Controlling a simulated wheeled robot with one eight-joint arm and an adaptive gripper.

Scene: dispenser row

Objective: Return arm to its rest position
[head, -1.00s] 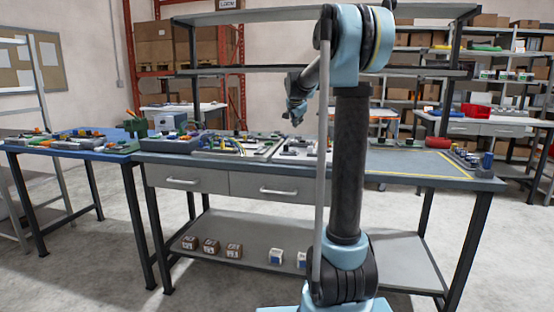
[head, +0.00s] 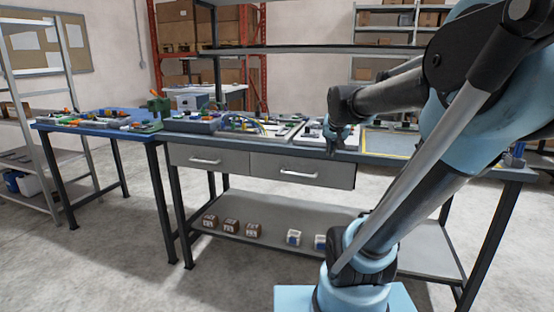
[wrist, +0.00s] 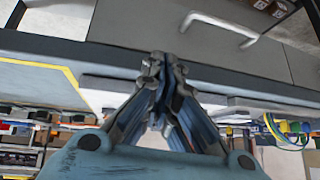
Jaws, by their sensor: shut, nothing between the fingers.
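My gripper (wrist: 160,75) is shut and empty in the wrist view, its fingertips together in front of the bench's front edge and drawer. In the head view my gripper (head: 333,146) hangs at the front edge of the grey workbench (head: 400,158), pointing down. My arm reaches up on the right side of the head view and bends back down toward the bench. It hides part of the bench's right side.
Trays with parts and cables (head: 240,126) cover the bench's left part. A blue-topped table (head: 95,122) stands at the left. Two drawers (head: 303,172) face the front. Small boxes (head: 232,226) sit on the lower shelf (head: 270,238). The floor at the left front is clear.

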